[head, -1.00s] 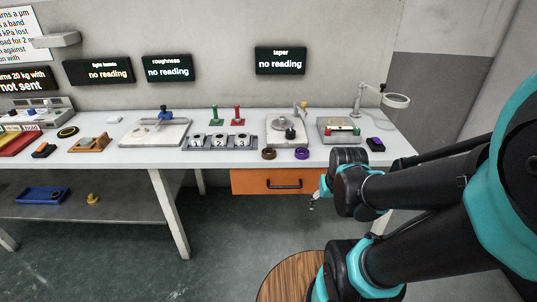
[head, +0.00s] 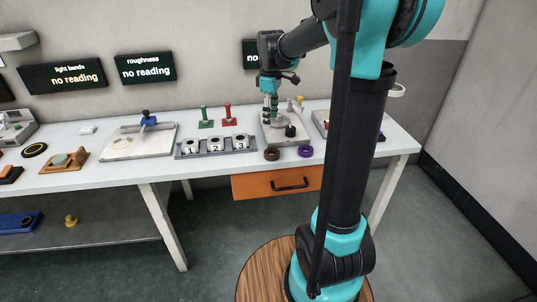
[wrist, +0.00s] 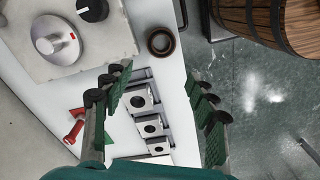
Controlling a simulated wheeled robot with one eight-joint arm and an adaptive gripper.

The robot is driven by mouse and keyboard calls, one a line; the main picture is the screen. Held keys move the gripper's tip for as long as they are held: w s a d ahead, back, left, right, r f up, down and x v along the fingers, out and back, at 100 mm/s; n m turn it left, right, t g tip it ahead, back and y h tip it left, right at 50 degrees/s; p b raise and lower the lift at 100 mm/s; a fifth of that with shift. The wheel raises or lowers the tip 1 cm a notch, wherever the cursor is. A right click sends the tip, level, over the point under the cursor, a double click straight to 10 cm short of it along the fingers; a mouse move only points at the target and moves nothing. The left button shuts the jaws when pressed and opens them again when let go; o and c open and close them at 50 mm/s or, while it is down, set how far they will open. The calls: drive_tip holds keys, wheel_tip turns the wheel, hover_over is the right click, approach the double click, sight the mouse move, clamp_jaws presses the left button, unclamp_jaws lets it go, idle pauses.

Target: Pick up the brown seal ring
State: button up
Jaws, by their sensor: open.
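The brown seal ring (head: 271,155) lies flat near the front edge of the white table, left of a purple ring (head: 305,151). In the wrist view the brown ring (wrist: 161,41) shows its dark hole, close to the table edge and ahead of the fingertips. My gripper (head: 270,115) points down above the table, behind the brown ring and near the grey plate. In the wrist view my gripper (wrist: 162,88) has its green-padded fingers wide apart, with nothing held. It does not touch the ring.
A grey rack (head: 187,154) with blocks numbered 1 to 3 is left of the ring. A plate (head: 284,141) with a black knob (head: 290,131) stands behind it. Green (head: 205,119) and red (head: 227,116) handled pieces stand behind the rack. An orange drawer (head: 250,188) is below.

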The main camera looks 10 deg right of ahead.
sight(271, 149)
wheel_tip(271, 149, down, 15)
drive_tip(key=shift+s+d+r, duration=0.1)
drive_tip(key=shift+s+r, duration=0.05)
idle(0.4)
drive_tip(key=c, duration=0.8)
drive_tip(key=shift+r, duration=0.1)
